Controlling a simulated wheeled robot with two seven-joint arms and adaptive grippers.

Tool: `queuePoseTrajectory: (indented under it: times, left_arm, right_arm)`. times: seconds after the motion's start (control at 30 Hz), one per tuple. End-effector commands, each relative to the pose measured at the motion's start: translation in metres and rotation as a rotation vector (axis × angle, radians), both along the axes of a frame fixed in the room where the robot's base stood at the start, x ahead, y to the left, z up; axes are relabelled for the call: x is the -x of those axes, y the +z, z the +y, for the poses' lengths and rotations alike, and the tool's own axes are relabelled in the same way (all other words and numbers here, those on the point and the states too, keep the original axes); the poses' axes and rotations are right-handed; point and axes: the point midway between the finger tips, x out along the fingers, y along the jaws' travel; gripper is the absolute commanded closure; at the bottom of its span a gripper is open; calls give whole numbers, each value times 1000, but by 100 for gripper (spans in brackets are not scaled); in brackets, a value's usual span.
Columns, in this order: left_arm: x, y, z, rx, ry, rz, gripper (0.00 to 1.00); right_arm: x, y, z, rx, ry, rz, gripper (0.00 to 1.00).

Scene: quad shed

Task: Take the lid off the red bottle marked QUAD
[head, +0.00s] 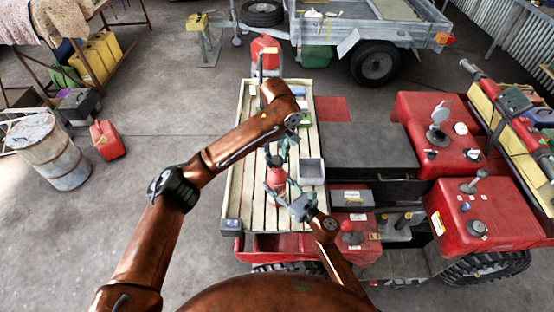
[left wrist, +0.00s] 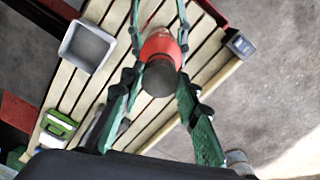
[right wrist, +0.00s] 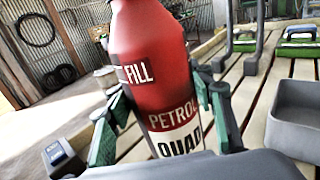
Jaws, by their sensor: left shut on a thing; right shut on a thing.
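The red bottle (head: 275,176) stands upright on the slatted wooden deck. In the right wrist view the red bottle (right wrist: 155,60) shows the words FILL, PETROL and QUAD. Its dark lid (left wrist: 160,80) shows in the left wrist view. My left gripper (head: 276,157) comes down from above and is shut on the lid, a finger on each side. My right gripper (right wrist: 160,100) is shut on the bottle's body from the side, its green fingers left and right of it. The lid is out of frame in the right wrist view.
A grey open tray (head: 311,172) sits on the deck just right of the bottle. A small dark box (head: 231,225) is at the deck's near left corner. Red quad machinery (head: 440,130) fills the right side.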

Motion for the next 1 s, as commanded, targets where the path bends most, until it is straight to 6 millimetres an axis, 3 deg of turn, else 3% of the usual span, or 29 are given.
queuePoseTrajectory:
  times: [0.37, 0.7, 0.97, 1.0]
  left_arm:
    - [0, 2, 0, 0, 0, 0, 99]
    - [0, 38, 0, 0, 0, -1, 99]
    - [0, 41, 0, -1, 0, 1, 99]
    - [0, 41, 0, -1, 0, 1, 99]
  right_arm:
    - [0, 0, 0, -1, 0, 1, 100]
    - [0, 0, 0, -1, 0, 1, 100]
    - [0, 0, 0, 0, 0, 0, 100]
    - [0, 0, 0, 0, 0, 0, 51]
